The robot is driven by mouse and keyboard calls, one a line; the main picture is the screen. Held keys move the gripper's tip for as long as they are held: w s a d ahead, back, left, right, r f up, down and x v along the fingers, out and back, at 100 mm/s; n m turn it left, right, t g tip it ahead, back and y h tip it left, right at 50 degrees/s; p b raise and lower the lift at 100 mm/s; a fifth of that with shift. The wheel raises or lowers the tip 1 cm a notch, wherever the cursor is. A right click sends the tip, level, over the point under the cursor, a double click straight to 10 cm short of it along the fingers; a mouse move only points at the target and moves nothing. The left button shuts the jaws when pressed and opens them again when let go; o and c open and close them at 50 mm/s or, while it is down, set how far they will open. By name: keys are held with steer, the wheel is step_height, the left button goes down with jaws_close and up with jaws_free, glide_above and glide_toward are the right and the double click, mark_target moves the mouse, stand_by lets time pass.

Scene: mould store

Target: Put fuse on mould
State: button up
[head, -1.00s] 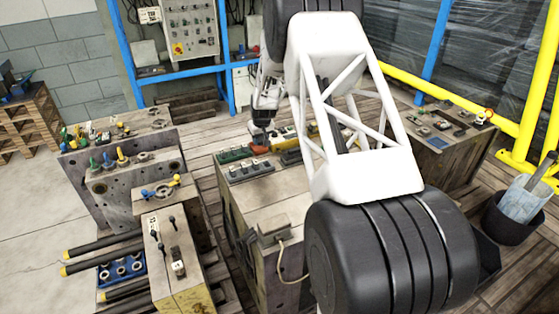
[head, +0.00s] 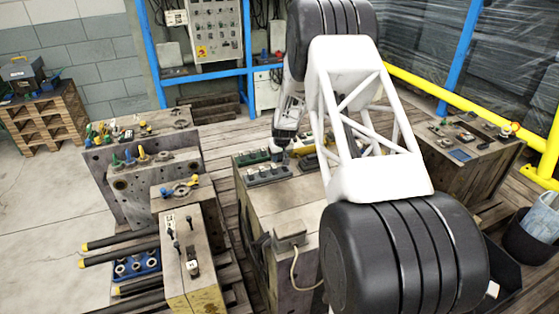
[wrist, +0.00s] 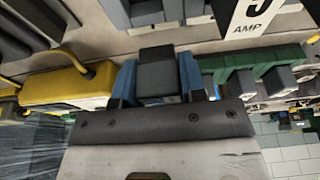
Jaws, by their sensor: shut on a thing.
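My gripper (head: 279,152) is low over the back of the middle mould block (head: 262,198), at the right end of a green fuse strip (head: 252,158). In the wrist view the blue fingers of my gripper (wrist: 157,78) are shut on a dark grey block, seemingly the fuse (wrist: 156,72). The green strip (wrist: 250,62) is to its right and a yellow piece (wrist: 68,86) to its left. In the head view the fuse is too small to make out. I cannot tell whether it touches the block below.
A grey fuse strip (head: 268,174) lies in front of the green one. A box with a cable (head: 290,233) sits on the block's front edge. Other mould blocks with fittings stand left (head: 150,180) and right (head: 470,155). A black-and-white AMP label (wrist: 255,15) shows in the wrist view.

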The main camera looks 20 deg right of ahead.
steer(key=shift+f, duration=1)
steer(key=shift+f, duration=0.15)
steer(key=o, duration=1)
steer(key=shift+v, duration=6.1)
